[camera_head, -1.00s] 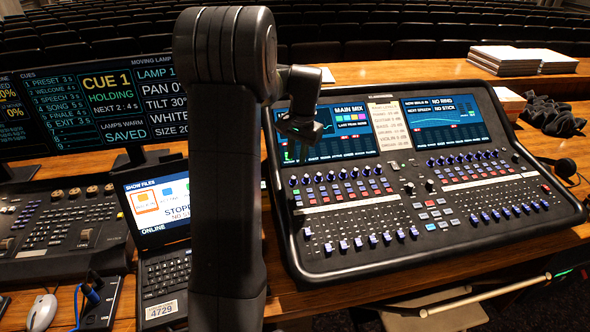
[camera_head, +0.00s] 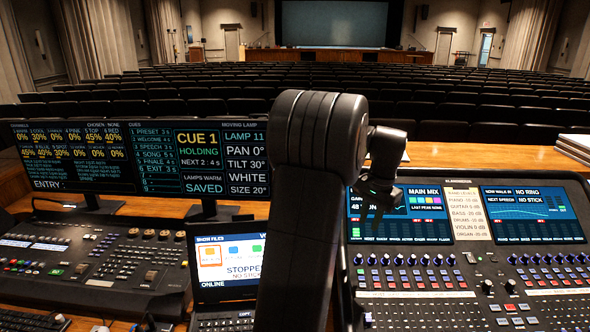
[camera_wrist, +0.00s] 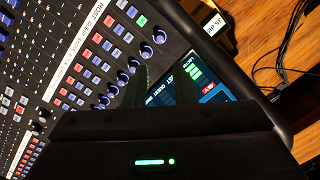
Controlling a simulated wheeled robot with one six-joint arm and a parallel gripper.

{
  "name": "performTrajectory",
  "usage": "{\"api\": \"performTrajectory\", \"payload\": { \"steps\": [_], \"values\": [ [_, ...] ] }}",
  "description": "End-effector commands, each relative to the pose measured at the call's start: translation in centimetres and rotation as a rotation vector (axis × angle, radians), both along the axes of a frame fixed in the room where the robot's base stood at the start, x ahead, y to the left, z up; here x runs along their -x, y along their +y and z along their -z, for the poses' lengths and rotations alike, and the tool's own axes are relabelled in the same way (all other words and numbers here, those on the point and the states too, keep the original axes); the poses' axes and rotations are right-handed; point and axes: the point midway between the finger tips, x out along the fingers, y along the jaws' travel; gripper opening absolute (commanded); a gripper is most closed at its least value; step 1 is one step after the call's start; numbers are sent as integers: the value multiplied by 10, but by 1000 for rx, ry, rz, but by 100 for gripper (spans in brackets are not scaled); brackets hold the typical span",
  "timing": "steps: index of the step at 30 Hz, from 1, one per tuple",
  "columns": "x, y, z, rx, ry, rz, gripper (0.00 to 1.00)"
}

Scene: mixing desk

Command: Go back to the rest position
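My arm rises through the middle of the head view, its elbow high and its forearm turned away. My gripper (camera_head: 376,210) hangs past the elbow, in front of the left screen of the sound desk (camera_head: 420,277). In the wrist view the two dark fingers of my gripper (camera_wrist: 161,84) stand apart, with part of a lit screen showing between them. Nothing is held. The fingers look clear of the desk surface, though the exact height is hard to tell.
A laptop (camera_head: 225,275) stands left of my arm, with cue monitors (camera_head: 75,160) behind it. A lighting desk (camera_head: 90,265) fills the lower left. Papers (camera_head: 575,145) lie at the right on the wooden counter (camera_head: 480,158). Rows of seats and a distant stage lie beyond.

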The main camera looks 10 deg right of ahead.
Motion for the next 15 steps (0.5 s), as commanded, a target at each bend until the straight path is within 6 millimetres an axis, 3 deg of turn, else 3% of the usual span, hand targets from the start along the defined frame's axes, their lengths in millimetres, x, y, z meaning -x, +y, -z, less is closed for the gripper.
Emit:
{"api": "performTrajectory", "payload": {
  "steps": [15],
  "values": [
    [-6, 9, 97, -3, 6, -1, 24]
  ]
}}
